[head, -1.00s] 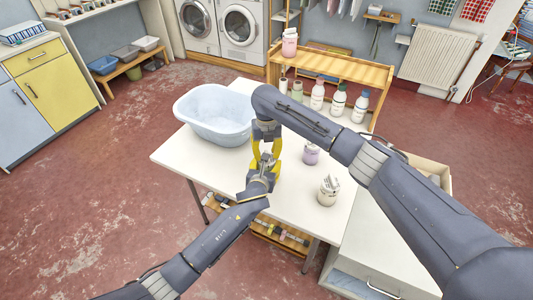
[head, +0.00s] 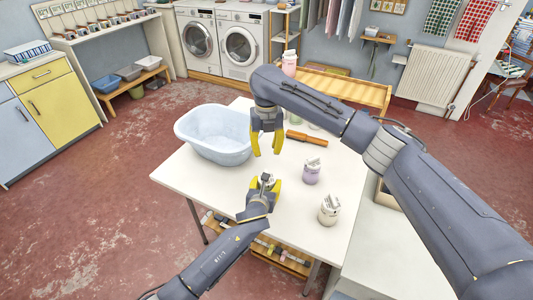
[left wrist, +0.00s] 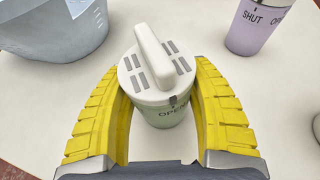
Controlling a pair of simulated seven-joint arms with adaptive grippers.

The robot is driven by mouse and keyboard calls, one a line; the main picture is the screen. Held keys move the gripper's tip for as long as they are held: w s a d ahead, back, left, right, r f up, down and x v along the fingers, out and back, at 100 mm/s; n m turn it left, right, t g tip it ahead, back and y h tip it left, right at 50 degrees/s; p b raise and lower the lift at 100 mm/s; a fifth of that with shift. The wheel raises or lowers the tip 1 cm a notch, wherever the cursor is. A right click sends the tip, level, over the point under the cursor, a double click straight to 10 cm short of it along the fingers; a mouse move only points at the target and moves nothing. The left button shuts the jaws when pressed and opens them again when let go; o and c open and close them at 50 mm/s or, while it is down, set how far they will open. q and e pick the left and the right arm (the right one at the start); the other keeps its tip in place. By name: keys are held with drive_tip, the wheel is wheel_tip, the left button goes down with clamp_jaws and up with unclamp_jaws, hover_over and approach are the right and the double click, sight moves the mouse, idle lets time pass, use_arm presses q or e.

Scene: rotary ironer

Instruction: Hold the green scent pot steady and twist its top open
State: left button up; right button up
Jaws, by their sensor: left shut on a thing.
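The green scent pot (left wrist: 168,114) stands upright between the yellow fingers of my left gripper (left wrist: 160,122) in the left wrist view. Its white top (left wrist: 155,66) has a raised bar handle and grey slots and is on the pot. A small dark catch on the top's rim sits just above the word OPEN, partly cut off by a finger. In the head view the pot (head: 267,179) is small, in my left gripper (head: 264,186). My right gripper (head: 267,152) is open and empty, above and beyond the pot, apart from it.
A lavender pot (head: 311,171), marked SHUT in the left wrist view (left wrist: 250,22), and a cream pot (head: 328,210) stand to the right on the white table (head: 220,180). A pale blue basin (head: 215,140) stands at left.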

idle(0.4)
use_arm(q)
drive_tip(key=o, duration=1.4)
